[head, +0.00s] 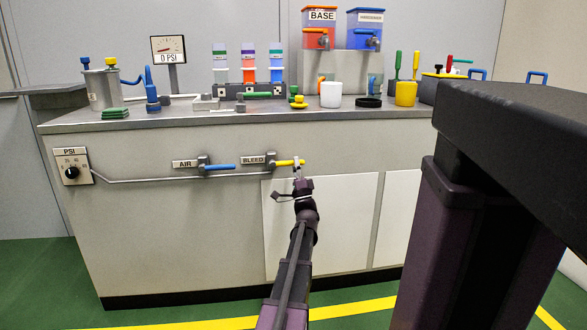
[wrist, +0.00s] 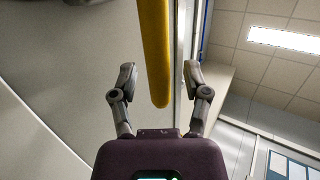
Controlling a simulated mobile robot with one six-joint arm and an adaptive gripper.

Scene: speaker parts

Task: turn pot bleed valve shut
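The bleed valve (head: 272,161) sits on the front of the bench beside a BLEED label (head: 252,160). Its yellow handle (head: 285,163) points right, roughly level. My gripper (head: 298,168) is at the right end of that handle. In the wrist view the yellow handle (wrist: 153,45) runs down between the two fingers of my gripper (wrist: 159,77). The fingers are spread, with a gap on each side of the handle, and look empty. The valve body does not show clearly in the wrist view.
The AIR valve (head: 204,165) with a blue handle (head: 219,167) is to the left. A thin pipe (head: 130,180) leads to the PSI regulator (head: 73,169). Pots, cups and bottles stand on the bench top (head: 180,118). The bench front below the valves is clear.

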